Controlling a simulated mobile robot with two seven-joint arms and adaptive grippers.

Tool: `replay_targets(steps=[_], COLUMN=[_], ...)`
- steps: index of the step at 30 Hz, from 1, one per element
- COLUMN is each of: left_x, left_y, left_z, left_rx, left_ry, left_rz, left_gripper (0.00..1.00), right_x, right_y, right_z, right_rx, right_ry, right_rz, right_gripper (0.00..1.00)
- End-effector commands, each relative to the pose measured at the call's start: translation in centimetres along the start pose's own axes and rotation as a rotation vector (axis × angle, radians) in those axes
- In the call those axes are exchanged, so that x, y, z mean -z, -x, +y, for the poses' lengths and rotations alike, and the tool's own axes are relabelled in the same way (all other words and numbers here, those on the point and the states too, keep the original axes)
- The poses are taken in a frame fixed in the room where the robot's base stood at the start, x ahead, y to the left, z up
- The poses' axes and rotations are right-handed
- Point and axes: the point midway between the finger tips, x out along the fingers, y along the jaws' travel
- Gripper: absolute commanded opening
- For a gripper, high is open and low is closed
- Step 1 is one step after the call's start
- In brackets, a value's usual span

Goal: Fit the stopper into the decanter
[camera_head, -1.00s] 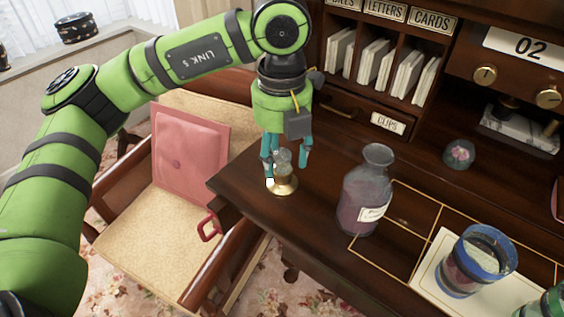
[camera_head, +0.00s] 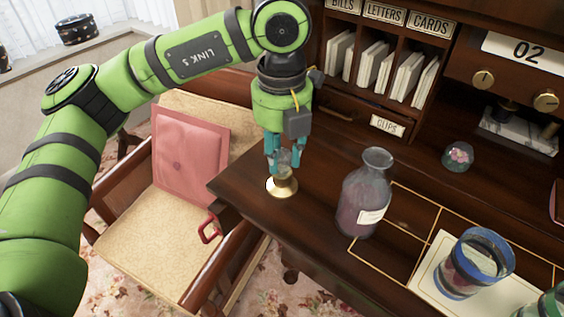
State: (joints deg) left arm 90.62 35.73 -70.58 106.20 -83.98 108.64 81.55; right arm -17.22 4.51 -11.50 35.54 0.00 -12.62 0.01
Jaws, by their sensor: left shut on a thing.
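The glass stopper (camera_head: 283,161) sits upright on a small round brass stand (camera_head: 282,188) near the left end of the dark wooden desk. My left gripper (camera_head: 284,163) points down over the stand, with its teal fingers shut on the stopper's upper part. The decanter (camera_head: 365,192) is a grey glass bottle with purplish contents and a pale label. It stands upright on the desk to the right of the gripper, its open mouth uncovered. My right gripper does not show.
Letter pigeonholes (camera_head: 385,60) and a drawer marked CLIPS rise behind the gripper. A blue-rimmed glass (camera_head: 472,262) stands on pale paper at the lower right. A small glass paperweight (camera_head: 458,157) lies behind the decanter. A chair with a pink cushion (camera_head: 190,155) is at left.

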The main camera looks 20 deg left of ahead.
Motion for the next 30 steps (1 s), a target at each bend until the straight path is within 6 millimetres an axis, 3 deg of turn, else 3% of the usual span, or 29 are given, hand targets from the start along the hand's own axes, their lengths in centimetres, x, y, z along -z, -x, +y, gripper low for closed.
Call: replay_targets(steps=[30], left_x=[0.0], left_y=[2.1], left_z=[0.0], left_rx=[0.001], left_ry=[0.0], left_rz=[-0.001], left_gripper=[0.08], right_x=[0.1], right_y=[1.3], right_z=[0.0], right_rx=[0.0], right_ry=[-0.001], right_rz=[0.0], right_gripper=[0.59])
